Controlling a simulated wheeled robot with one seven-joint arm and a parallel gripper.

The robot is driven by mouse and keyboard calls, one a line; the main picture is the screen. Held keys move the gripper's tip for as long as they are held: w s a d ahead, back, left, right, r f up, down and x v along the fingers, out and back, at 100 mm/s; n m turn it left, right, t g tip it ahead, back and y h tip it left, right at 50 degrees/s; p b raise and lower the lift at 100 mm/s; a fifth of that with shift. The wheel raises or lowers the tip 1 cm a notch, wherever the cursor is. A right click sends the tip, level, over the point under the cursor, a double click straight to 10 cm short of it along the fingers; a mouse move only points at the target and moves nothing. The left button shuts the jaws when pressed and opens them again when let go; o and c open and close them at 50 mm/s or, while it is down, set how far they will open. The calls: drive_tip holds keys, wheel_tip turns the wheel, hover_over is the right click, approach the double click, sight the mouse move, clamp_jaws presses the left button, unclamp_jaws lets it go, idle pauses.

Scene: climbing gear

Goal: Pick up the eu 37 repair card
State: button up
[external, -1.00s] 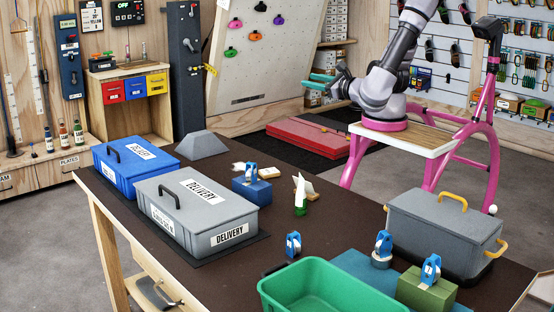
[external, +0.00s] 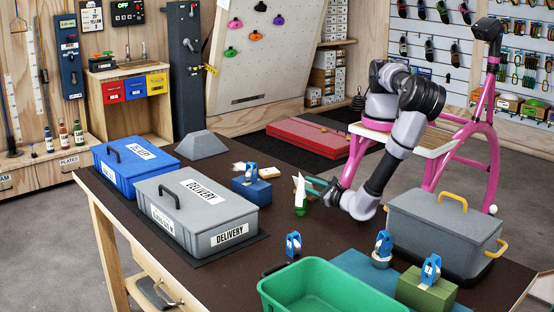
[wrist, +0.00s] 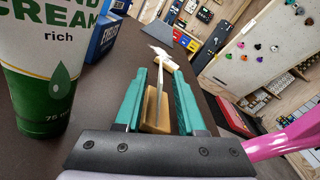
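My gripper (external: 314,186) is low over the dark table, reaching left just beyond the green-and-white hand cream tube. In the wrist view its two teal fingers (wrist: 160,80) are open and apart. Between them is a small tan wooden block (wrist: 155,112) with a thin upright card (wrist: 161,76) seen edge-on; the fingers appear to flank it without closing on it. The card's print is not visible, so I cannot tell whether it is the EU 37 one.
The cream tube (wrist: 40,75) stands close left of the fingers in the wrist view. A blue box with a clamp-like item (external: 251,190) is near. Grey delivery box (external: 170,238), green bin (external: 275,296) and grey lidded case (external: 435,240) stand around.

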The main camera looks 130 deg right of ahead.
drive_tip(key=shift+w+d, duration=0.2)
drive_tip(key=shift+d, duration=1.75)
clamp_jaws()
